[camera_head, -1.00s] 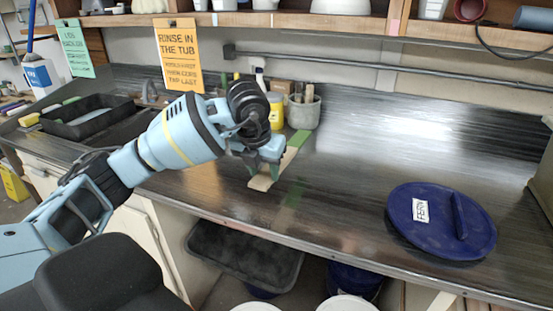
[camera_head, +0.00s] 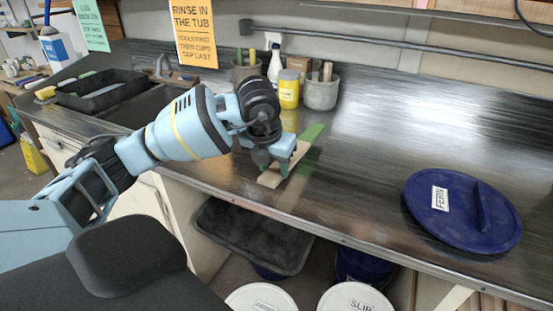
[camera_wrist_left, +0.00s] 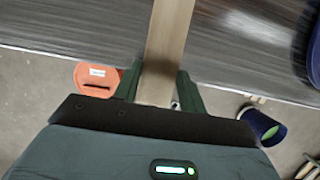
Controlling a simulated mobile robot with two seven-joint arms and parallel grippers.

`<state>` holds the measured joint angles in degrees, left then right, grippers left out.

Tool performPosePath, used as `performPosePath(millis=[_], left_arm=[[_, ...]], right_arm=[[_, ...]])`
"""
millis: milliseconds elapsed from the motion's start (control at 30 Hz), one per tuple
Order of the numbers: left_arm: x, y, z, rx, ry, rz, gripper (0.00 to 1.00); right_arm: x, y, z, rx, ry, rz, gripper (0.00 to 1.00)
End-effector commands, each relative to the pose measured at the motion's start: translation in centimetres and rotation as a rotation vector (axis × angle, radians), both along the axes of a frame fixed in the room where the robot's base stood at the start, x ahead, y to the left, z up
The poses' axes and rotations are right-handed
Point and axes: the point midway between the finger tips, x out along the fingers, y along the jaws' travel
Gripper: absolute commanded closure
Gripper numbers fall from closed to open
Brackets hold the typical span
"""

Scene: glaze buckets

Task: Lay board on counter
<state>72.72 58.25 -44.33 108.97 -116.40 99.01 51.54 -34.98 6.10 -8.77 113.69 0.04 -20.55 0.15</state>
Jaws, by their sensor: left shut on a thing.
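The board (camera_head: 298,152) is a narrow wooden strip with a green far end. It lies flat or nearly flat over the front part of the dark metal counter (camera_head: 370,150); I cannot tell whether it touches the top. My left gripper (camera_head: 278,166) is shut on the board near its front end. In the left wrist view, the board (camera_wrist_left: 166,40) runs between the fingers of my left gripper (camera_wrist_left: 158,90) and out over the counter (camera_wrist_left: 75,25). My right gripper is not in view.
A blue lid (camera_head: 460,212) labelled FERN lies on the counter at right. A yellow jar (camera_head: 288,90) and a grey pot (camera_head: 320,94) stand behind the board. A black tub (camera_head: 100,90) is at left. White-lidded buckets (camera_head: 352,299) stand below. The counter's middle is clear.

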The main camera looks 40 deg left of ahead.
Motion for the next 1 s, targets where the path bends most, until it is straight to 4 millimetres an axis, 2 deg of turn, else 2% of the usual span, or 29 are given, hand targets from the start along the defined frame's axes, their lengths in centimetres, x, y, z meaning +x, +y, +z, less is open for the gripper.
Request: performPosePath(millis=[33, 400, 900, 933, 1000], left_arm=[[0.0, 0.0, -0.8, 0.001, 0.003, -0.001, 0.91], [0.0, 0.0, -3.3, -0.001, 0.001, 0.001, 0.91], [0.0, 0.0, -3.7, 0.000, -0.002, 0.001, 0.91], [0.0, 0.0, -3.7, 0.000, -0.002, 0.001, 0.55], [0.0, 0.0, -3.7, 0.000, -0.001, 0.001, 0.46]], right_arm=[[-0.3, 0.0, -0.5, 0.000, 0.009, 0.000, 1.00], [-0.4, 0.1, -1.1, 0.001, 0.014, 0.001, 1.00], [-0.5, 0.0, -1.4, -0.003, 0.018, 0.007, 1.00], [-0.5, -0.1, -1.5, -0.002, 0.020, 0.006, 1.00], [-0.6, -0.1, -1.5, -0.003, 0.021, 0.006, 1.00]])
